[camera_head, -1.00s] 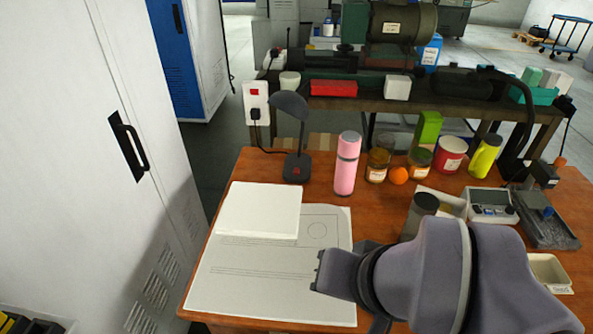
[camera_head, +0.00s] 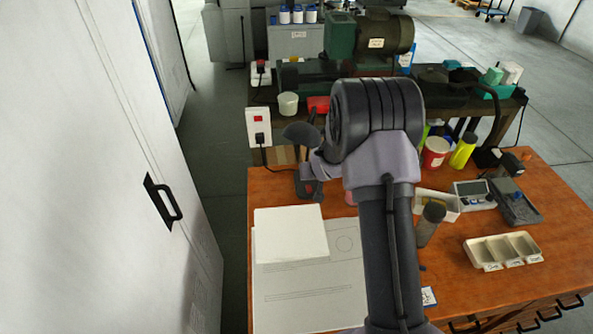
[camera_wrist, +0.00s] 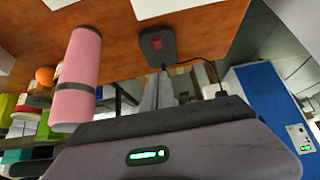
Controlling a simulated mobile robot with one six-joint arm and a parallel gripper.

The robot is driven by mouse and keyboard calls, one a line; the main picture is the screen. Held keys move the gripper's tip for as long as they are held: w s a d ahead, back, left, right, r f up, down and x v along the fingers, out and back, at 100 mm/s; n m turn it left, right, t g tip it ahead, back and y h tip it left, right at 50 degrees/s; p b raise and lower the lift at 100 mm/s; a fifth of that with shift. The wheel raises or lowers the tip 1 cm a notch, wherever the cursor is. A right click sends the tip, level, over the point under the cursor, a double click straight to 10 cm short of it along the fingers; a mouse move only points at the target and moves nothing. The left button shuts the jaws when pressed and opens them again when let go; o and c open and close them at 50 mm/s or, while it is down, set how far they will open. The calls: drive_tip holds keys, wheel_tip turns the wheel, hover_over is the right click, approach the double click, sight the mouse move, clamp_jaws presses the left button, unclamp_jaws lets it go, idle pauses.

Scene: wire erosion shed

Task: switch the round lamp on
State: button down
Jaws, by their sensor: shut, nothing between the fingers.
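A dark desk lamp (camera_head: 300,134) with a rounded shade stands at the back left of the wooden table; no light shows from it. Its dark base with a red switch (camera_wrist: 155,43) is in the upper middle of the wrist view. My gripper (camera_head: 306,172) is beside the lamp, above its base, and partly hides the stem and base in the head view. In the wrist view my gripper's grey fingers (camera_wrist: 160,74) are shut and empty, pointing toward the base. They appear apart from the switch, though the exact gap cannot be told.
A pink bottle (camera_wrist: 79,75) stands close beside the lamp. A white box (camera_head: 290,235) lies on papers in front. A white wall socket (camera_head: 258,127) with a red switch is behind the lamp. A tall white cabinet (camera_head: 95,200) stands left.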

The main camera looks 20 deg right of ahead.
drive_tip(key=shift+d+f, duration=0.15)
drive_tip(key=shift+f, duration=0.05)
drive_tip(key=b, duration=0.2)
hover_over(310, 188)
drive_tip(key=s, duration=0.3)
drive_tip(key=f, duration=0.7)
drive_tip(key=shift+w+a+f, duration=0.25)
drive_tip(key=shift+f, duration=0.05)
wheel_tip(310, 188, down, 3)
drive_tip(key=shift+f+b, duration=0.1)
drive_tip(key=shift+b, duration=0.5)
drive_tip(key=shift+s+f, duration=0.1)
drive_tip(key=shift+f, duration=0.5)
